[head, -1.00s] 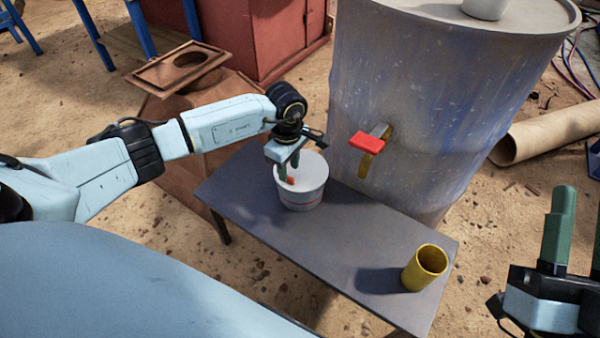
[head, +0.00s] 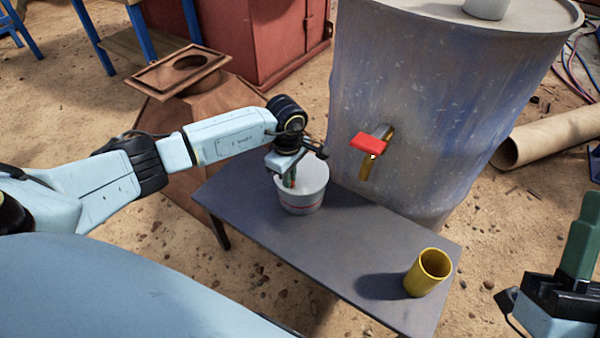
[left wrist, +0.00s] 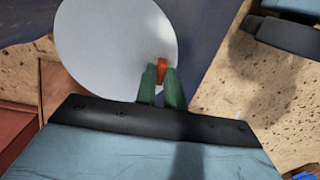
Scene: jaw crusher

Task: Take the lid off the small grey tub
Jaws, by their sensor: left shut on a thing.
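The small grey tub (head: 303,202) with a red stripe stands upright on the dark table. Its pale round lid (head: 315,174) also fills much of the upper left wrist view (left wrist: 110,40). My left gripper (head: 290,183) reaches down onto the lid from above. In the left wrist view its green fingers (left wrist: 161,82) are shut on the orange-red lid knob (left wrist: 162,69). The lid looks seated on the tub; I see no gap. My right gripper (head: 580,240) is cut off at the right edge, with one green finger clearly visible, away from the tub.
A yellow cup (head: 428,273) stands at the near right of the table (head: 350,235). A large barrel with a red-handled tap (head: 368,145) rises just behind the table, close to the tub. The tabletop between tub and cup is clear.

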